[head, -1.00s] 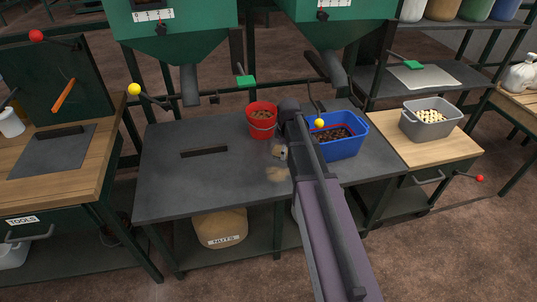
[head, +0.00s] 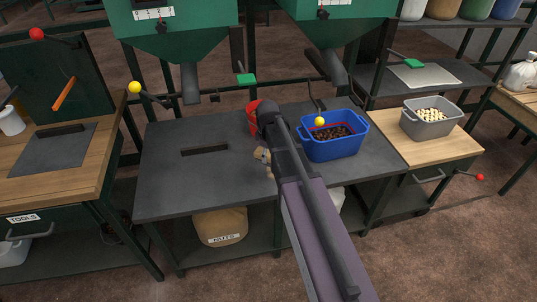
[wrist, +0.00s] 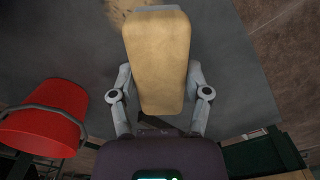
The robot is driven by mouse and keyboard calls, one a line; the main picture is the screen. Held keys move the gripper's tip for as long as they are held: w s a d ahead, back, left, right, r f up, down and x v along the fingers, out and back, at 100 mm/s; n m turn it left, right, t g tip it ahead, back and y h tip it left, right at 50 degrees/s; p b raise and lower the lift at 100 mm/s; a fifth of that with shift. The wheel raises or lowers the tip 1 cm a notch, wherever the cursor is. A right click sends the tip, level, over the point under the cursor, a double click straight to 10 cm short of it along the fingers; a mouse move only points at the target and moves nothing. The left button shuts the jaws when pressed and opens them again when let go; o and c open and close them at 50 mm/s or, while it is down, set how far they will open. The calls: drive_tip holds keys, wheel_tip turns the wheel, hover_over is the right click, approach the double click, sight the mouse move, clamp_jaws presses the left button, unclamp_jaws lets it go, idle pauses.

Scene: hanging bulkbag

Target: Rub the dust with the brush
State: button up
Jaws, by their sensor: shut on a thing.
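My gripper (wrist: 160,78) is shut on the brush (wrist: 158,55), a tan wooden block seen from above in the wrist view. A pale tan dust patch (wrist: 117,17) shows on the dark tabletop just beyond the brush's far end. The brush hides part of this patch, and I cannot tell whether its bristles touch the table. In the head view, a small part of the brush (head: 261,154) shows left of my arm, over the dark table. My arm hides most of the gripper and the dust there.
A red bucket (wrist: 43,118) stands close to the left of my gripper in the wrist view. A blue bin (head: 333,146) with brown contents is right of my arm. Green hoppers (head: 173,28) hang above the table's back. The table's left part has a slot (head: 205,150) and is otherwise clear.

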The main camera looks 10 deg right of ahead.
drive_tip(key=shift+f, duration=0.15)
drive_tip(key=shift+f+b, duration=2.85)
drive_tip(key=shift+b, duration=0.2)
drive_tip(key=shift+f+b, duration=0.95)
drive_tip(key=shift+f, duration=0.05)
drive_tip(key=shift+d, duration=0.15)
drive_tip(key=shift+d+r, duration=0.15)
drive_tip(key=shift+d, duration=1.5)
drive_tip(key=shift+d, duration=0.1)
drive_tip(key=shift+d, duration=1.65)
